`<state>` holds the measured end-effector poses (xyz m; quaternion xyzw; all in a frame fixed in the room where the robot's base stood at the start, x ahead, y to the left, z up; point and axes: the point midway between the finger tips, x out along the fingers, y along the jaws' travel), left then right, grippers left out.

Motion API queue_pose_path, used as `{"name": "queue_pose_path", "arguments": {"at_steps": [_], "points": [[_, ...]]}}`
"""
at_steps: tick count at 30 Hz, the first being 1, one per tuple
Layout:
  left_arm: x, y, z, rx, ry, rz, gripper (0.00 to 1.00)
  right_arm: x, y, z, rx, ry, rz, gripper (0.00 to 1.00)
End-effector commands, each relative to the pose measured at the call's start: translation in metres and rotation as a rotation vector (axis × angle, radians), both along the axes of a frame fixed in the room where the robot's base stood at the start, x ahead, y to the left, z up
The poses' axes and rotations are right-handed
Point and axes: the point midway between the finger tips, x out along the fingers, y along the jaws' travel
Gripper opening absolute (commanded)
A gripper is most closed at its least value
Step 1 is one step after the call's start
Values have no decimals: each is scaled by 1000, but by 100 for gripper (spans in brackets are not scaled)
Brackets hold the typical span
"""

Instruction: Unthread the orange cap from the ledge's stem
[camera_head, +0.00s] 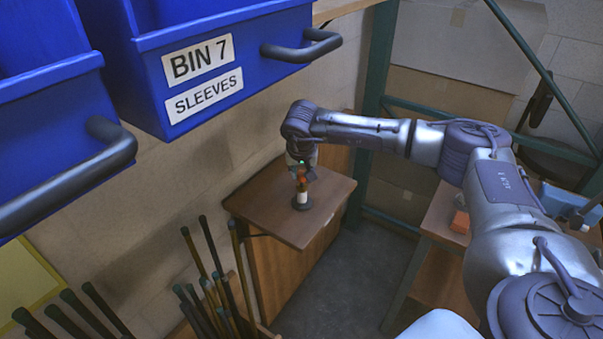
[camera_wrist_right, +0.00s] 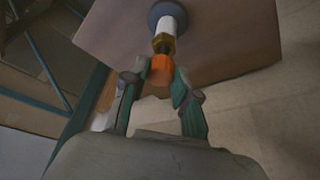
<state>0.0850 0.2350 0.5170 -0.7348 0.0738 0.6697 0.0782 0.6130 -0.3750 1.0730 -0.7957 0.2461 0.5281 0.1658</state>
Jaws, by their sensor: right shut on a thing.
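The brown ledge (camera_head: 325,215) is fixed to the wall. A stem stands upright on it, with a dark round base (camera_wrist_right: 167,11), a white section (camera_head: 302,197) and a brass collar (camera_wrist_right: 164,44). The orange cap (camera_wrist_right: 161,70) is at the stem's tip, in line with the brass collar. My right gripper (camera_wrist_right: 158,76) is shut on the cap, one finger on each side. In the head view this gripper (camera_head: 301,175) is above the stem and hides much of the cap. I cannot tell how far the cap is threaded. My left gripper is not in view.
Blue bins, one labelled BIN 7 SLEEVES (camera_head: 215,75), overhang the left. Several dark rods (camera_head: 210,285) stand upright left of the ledge. A green rack post (camera_head: 372,110) rises behind it. A wooden table (camera_head: 440,220) with an orange block (camera_head: 460,222) is to the right.

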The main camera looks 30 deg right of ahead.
Motion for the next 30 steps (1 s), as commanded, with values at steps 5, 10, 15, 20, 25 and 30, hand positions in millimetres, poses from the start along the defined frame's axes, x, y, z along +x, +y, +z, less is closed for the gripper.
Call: {"name": "queue_pose_path", "arguments": {"at_steps": [5, 10, 15, 20, 25, 30], "points": [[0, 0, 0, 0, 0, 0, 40, 0, 0, 0, -1, 0, 145, 19], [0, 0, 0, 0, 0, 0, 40, -1, 0, -1, -1, 2, 144, 0], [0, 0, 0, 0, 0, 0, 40, -1, 0, -1, -1, 4, 143, 0], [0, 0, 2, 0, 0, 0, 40, -1, 0, 2, -1, 5, 142, 0], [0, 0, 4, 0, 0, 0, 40, -1, 0, 5, -1, 5, 142, 0], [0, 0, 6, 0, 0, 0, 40, -1, 0, 8, 0, 5, 142, 0]]}}
